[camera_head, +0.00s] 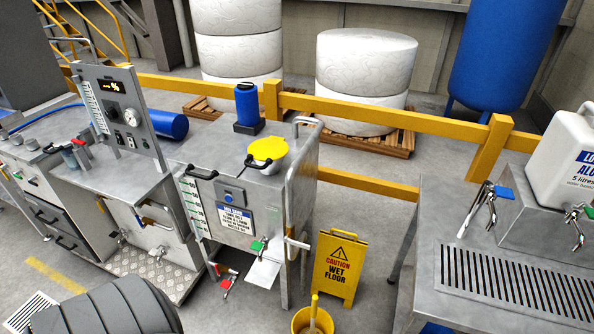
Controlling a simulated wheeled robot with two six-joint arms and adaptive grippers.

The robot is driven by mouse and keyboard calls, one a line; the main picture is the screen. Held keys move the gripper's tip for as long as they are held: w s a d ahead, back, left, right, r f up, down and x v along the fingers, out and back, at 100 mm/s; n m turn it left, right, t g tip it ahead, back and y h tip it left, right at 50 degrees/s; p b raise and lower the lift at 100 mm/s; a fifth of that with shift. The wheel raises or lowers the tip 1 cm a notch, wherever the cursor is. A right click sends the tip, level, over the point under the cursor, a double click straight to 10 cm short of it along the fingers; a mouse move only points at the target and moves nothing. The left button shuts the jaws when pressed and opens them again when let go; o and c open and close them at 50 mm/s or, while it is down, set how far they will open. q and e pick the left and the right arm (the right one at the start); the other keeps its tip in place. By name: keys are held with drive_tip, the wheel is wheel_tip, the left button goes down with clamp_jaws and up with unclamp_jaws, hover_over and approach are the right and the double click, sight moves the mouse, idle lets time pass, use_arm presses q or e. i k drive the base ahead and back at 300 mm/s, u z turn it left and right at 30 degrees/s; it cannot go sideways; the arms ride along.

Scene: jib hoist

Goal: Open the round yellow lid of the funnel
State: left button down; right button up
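The round yellow lid (268,149) lies flat over the mouth of the pale funnel (273,168), so the funnel's inside is hidden. A small dark, curved handle-like part shows at the lid's left side. The funnel sits on the top of a grey metal cabinet (231,155) near the middle of the view. Neither of my grippers is in view, so nothing is seen touching the lid.
A blue canister (247,104) stands behind the lid, and a curved metal pipe rises to its right. A control panel (120,112) stands at left. A yellow wet-floor sign (339,268) and yellow bucket are in front. A yellow rail (395,110) runs behind.

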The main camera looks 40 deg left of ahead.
sight(267, 150)
drive_tip(key=z, duration=1.55)
drive_tip(key=k, duration=0.9)
drive_tip(key=u, duration=1.65)
drive_tip(key=i, duration=0.5)
drive_tip(key=z, duration=0.05)
